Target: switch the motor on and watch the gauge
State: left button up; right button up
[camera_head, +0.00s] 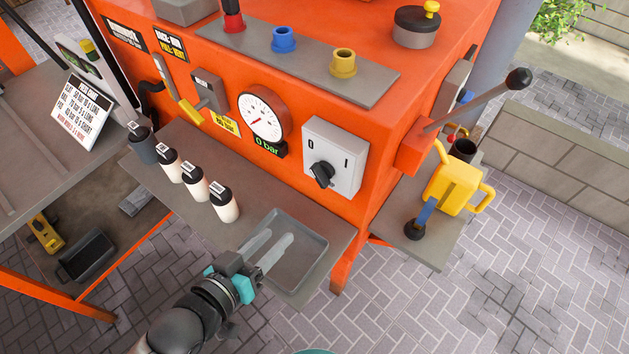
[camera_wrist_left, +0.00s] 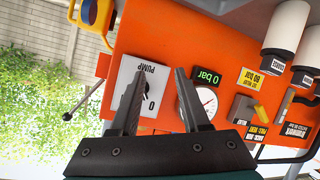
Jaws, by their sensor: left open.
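The motor switch box (camera_head: 334,158) is light grey, on the front of the orange machine, marked 0 and I. Its black knob (camera_head: 322,175) sits low on the box; its exact setting is hard to tell. The switch box (camera_wrist_left: 125,72) also shows in the left wrist view with the word PUMP, partly behind a finger. The round white gauge (camera_head: 263,116) is left of the switch; the green display (camera_head: 266,147) under it reads 0 bar. My left gripper (camera_head: 271,244) is open and empty over the grey tray, below and apart from the switch. My right gripper is not seen.
A shallow grey tray (camera_head: 313,242) lies on the shelf under the switch. Several capped bottles (camera_head: 224,202) stand left of it. A long lever (camera_head: 478,103) sticks out at the right, above a yellow jug (camera_head: 452,186). Open space lies before the switch.

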aim_at(318, 181)
pick_arm(q)
jog(key=w+d+r+t+h, duration=0.1)
jog(key=w+d, duration=0.1)
jog(key=w, duration=0.1)
jog(key=w+d+r+n+t+h, duration=0.1)
jog(key=w+d, duration=0.2)
jog(key=w+d+r+t+h, duration=0.1)
jog(key=w+d, duration=0.1)
jog(key=w, duration=0.2)
jog(key=shift+d+r+h, duration=0.1)
jog(key=shift+d+h, duration=0.2)
jog(key=shift+d, duration=0.1)
dwell(0.4)
jog(key=shift+c, duration=0.3)
grip_shut()
